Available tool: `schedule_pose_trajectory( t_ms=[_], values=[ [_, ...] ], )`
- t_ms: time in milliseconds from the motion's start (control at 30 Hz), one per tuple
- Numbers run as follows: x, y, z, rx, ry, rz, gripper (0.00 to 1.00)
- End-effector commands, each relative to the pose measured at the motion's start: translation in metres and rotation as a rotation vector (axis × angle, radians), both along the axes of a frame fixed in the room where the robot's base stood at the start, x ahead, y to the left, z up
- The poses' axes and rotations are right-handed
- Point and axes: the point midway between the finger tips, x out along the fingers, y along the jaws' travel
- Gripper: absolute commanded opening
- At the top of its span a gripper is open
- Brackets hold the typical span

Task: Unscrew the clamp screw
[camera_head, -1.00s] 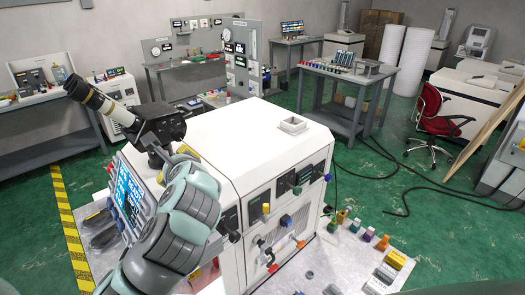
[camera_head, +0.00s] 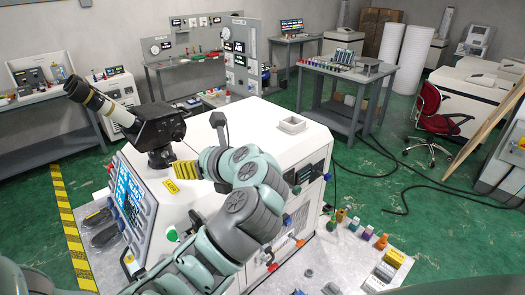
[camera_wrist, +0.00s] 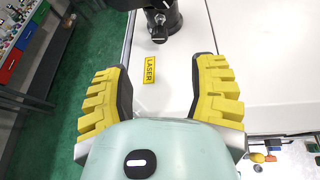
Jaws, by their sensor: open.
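A black optical head (camera_head: 158,130) with a cream and black eyepiece tube stands on a round black mount on the white machine (camera_head: 255,137). In the wrist view the black mount (camera_wrist: 166,30) is at the top, with a small light-marked part on it. I cannot tell whether this is the clamp screw; no screw is clearly visible. My gripper (camera_wrist: 158,75) is open and empty, its two yellow ridged fingers wide apart. It is above the machine's top, short of the mount. In the head view a yellow finger (camera_head: 186,173) shows just right of and in front of the mount.
A yellow LASER label (camera_wrist: 150,71) lies on the white surface between the fingers and the mount. A screen panel (camera_head: 131,190) is on the machine's left face. Small coloured parts (camera_head: 367,233) stand at the right.

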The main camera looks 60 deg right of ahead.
Motion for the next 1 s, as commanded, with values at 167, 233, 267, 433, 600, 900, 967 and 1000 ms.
schedule_pose_trajectory(
  t_ms=[167, 233, 267, 433, 600, 900, 967, 1000],
  values=[
    [-0.031, -0.010, 0.006, 0.207, -0.037, -0.015, 0.58],
    [-0.035, -0.010, 0.007, 0.242, -0.043, -0.016, 0.58],
    [-0.035, -0.010, 0.006, 0.252, -0.045, -0.016, 0.58],
    [-0.027, -0.010, 0.002, 0.259, -0.048, -0.014, 0.58],
    [-0.011, -0.010, -0.005, 0.257, -0.048, -0.012, 0.58],
    [0.040, -0.009, -0.018, 0.262, -0.040, -0.007, 0.58],
    [0.046, -0.010, -0.021, 0.260, -0.040, -0.009, 0.58],
    [0.050, -0.011, -0.022, 0.258, -0.041, -0.007, 0.58]
  ],
)
